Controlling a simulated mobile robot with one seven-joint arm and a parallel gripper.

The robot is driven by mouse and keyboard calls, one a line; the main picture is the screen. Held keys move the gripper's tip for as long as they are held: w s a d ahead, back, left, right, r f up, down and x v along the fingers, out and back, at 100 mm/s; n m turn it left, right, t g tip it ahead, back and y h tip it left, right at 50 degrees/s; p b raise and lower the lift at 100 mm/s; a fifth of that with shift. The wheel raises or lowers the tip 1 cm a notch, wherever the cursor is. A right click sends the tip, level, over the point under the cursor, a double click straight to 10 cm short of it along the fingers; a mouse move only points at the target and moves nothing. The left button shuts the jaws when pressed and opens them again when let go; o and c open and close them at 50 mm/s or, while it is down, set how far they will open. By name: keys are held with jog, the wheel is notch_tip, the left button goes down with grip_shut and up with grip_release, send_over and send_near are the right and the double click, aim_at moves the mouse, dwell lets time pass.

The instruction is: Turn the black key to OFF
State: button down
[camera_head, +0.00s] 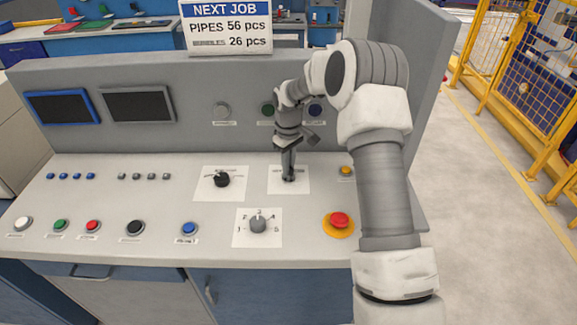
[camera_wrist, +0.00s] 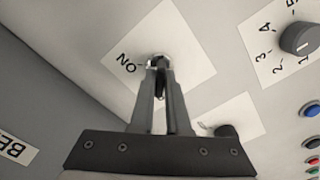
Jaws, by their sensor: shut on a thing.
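The key switch sits on a white label plate (camera_head: 302,186) on the console's sloped top, right of centre. My gripper (camera_head: 288,178) reaches down onto it. In the wrist view, my gripper (camera_wrist: 161,72) has its two fingers close together over the silver lock collar (camera_wrist: 157,59). The black key (camera_wrist: 160,97) shows as a dark sliver between the fingers and is mostly hidden. The word ON is readable on the plate, left of the collar. No OFF mark is readable, and the key's exact angle cannot be told.
A black rotary knob (camera_head: 222,180) is left of the key plate. A grey numbered dial (camera_head: 258,224) is in front. A red emergency button (camera_head: 339,220) and a small yellow button (camera_head: 346,171) are at the right. The upright back panel (camera_head: 180,135) rises behind.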

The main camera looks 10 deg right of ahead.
jog(key=c, duration=0.9)
grip_release()
notch_tip(320, 180, up, 18)
jog(key=shift+f, duration=0.25)
jog(key=shift+r, duration=0.1)
jog(key=s+r+m+t, duration=0.1)
jog(key=s+r+m, duration=0.1)
jog(key=s+r, duration=0.55)
jog(key=s+r+m+t, duration=0.15)
jog(key=s+r, duration=0.25)
jog(key=s, duration=0.6)
jog(key=s+f+m+t, duration=0.3)
jog(key=s, duration=1.4)
jog(key=shift+s, duration=0.4)
